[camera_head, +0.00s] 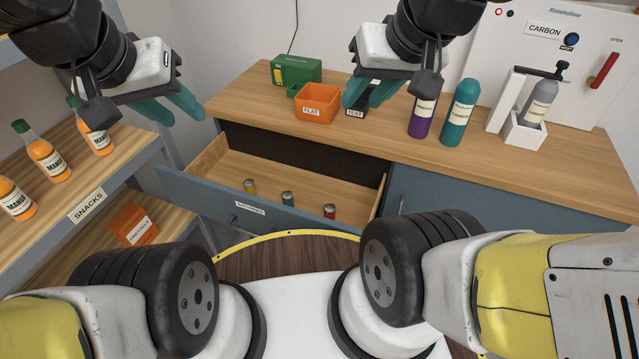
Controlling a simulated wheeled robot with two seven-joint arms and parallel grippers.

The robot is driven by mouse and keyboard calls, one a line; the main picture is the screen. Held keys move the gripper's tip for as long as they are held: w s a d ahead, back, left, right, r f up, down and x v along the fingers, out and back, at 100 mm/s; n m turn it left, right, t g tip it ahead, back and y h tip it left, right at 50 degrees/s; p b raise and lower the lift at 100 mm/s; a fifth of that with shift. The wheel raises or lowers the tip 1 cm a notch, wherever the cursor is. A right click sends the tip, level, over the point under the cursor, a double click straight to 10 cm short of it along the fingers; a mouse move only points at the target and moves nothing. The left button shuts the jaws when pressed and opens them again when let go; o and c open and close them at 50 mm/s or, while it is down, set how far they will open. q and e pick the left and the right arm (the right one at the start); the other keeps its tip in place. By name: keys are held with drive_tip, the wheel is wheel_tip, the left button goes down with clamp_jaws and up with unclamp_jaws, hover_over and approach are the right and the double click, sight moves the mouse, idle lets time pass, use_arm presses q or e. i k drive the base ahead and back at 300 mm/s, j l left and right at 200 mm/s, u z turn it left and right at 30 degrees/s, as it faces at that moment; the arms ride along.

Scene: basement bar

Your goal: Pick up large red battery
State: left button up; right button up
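A small red battery-like cylinder (329,211) stands upright in the open drawer (215,158), near its front right. A teal cylinder (287,198) and a yellow cylinder (249,187) stand to its left in the same drawer. The drawer front has a small label, hard to read. My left gripper (186,118) has teal fingers spread apart and empty, high at the upper left, left of the drawer. Neither gripper touches the red cylinder.
The wooden counter (440,165) holds an orange FLAT bin (317,104), a green box (297,69), purple (422,117) and teal (459,113) bottles and a white stand (524,133). A snack shelf (92,205) with orange bottles is at left. A round table (288,257) is in front.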

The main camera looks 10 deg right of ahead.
sight(329, 209)
drive_tip(key=z, duration=0.65)
drive_tip(key=k+l+z, duration=0.25)
drive_tip(key=k, duration=0.2)
